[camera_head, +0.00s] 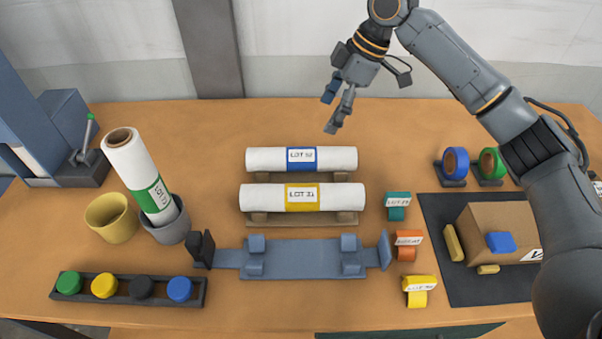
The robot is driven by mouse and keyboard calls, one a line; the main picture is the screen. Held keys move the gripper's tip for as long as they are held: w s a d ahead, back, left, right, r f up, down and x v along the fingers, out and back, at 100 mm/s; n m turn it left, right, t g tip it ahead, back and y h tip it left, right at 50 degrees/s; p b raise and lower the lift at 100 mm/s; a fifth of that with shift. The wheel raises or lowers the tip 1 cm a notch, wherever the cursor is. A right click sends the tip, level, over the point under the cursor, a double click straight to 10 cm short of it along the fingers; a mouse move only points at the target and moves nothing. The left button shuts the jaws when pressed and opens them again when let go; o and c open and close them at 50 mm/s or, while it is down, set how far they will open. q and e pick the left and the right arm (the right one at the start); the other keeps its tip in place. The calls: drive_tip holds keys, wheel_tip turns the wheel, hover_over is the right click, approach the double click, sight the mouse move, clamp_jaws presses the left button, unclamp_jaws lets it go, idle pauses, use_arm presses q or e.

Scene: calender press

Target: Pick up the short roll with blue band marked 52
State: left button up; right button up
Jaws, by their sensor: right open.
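The short white roll with the blue band (301,159), its label reading LOT 52, lies across a wooden cradle at the back middle of the table. A similar roll with a yellow band (302,197), its label seeming to read LOT 31, lies just in front of it on a cradle. My right gripper (337,108) is open and empty, with its fingers pointing down. In the picture it is above and a little right of the blue-band roll, apart from it. My left gripper is not in view.
A green-band roll (138,171) leans in a grey cup (167,222) beside a yellow mug (112,217). A grey fixture (304,260) lies in front of the rolls. Tape rolls and a cardboard box (497,229) stand at right. The table behind the rolls is clear.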

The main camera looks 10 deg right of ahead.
sight(307, 150)
drive_tip(key=x, duration=0.9)
drive_tip(key=shift+f+p, duration=0.1)
drive_tip(key=shift+p, duration=0.3)
drive_tip(key=p+x, duration=0.1)
drive_tip(key=x, duration=0.3)
drive_tip(key=shift+w+f, duration=0.1)
drive_tip(key=shift+w, duration=0.1)
drive_tip(key=shift+a+f, duration=0.1)
drive_tip(key=shift+f, duration=0.45)
drive_tip(key=c, duration=1.4)
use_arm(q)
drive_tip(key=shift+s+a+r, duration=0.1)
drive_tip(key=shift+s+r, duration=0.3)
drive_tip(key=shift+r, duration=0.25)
use_arm(e)
drive_tip(key=shift+r, duration=0.15)
